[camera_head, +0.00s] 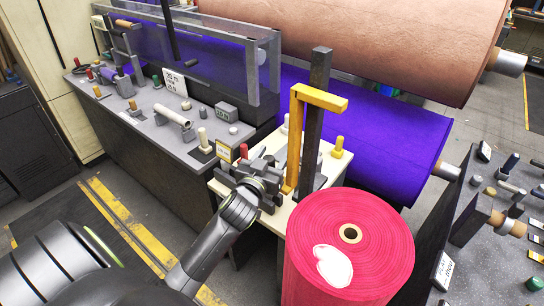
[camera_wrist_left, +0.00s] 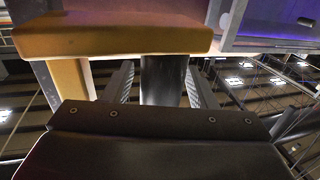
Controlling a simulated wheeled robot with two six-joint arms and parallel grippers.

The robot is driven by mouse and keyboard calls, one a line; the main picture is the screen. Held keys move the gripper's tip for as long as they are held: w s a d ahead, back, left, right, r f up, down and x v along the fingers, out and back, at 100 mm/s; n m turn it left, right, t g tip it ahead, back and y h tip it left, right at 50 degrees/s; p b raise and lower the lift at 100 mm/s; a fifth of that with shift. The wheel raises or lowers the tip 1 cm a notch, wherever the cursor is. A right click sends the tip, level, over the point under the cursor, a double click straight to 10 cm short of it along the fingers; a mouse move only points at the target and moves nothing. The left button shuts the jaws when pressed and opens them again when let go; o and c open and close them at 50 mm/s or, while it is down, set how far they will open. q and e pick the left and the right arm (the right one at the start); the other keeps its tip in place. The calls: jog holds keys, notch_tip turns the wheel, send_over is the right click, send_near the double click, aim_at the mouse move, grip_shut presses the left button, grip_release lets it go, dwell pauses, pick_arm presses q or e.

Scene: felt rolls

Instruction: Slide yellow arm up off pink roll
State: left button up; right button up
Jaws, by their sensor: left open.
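The yellow arm (camera_head: 294,138) is a bracket with a long upright leg and a short bar across its top. It stands against a dark upright post (camera_head: 316,120). The bracket's top bar is well above the roll. My left gripper (camera_head: 272,174) is open and empty, just left of the lower leg. In the left wrist view the yellow bar (camera_wrist_left: 110,38) is overhead, and the dark post (camera_wrist_left: 164,80) shows between the fingers. My right gripper is out of view.
A cream table (camera_head: 222,187) with a yellow peg (camera_head: 338,147) lies around the post. A grey bench (camera_head: 145,125) with several small parts is at left. A purple roll (camera_head: 385,135) and a large brown roll (camera_head: 400,40) are behind. A grey panel (camera_head: 500,235) is at right.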

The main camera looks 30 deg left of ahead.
pick_arm(q)
jog(key=shift+s+d+f, duration=0.1)
jog(key=shift+s+f, duration=0.1)
jog(key=shift+s, duration=0.35)
jog(key=s+d+b, duration=0.3)
jog(key=s+b, duration=0.2)
jog(key=s, duration=1.1)
jog(key=shift+r, duration=0.15)
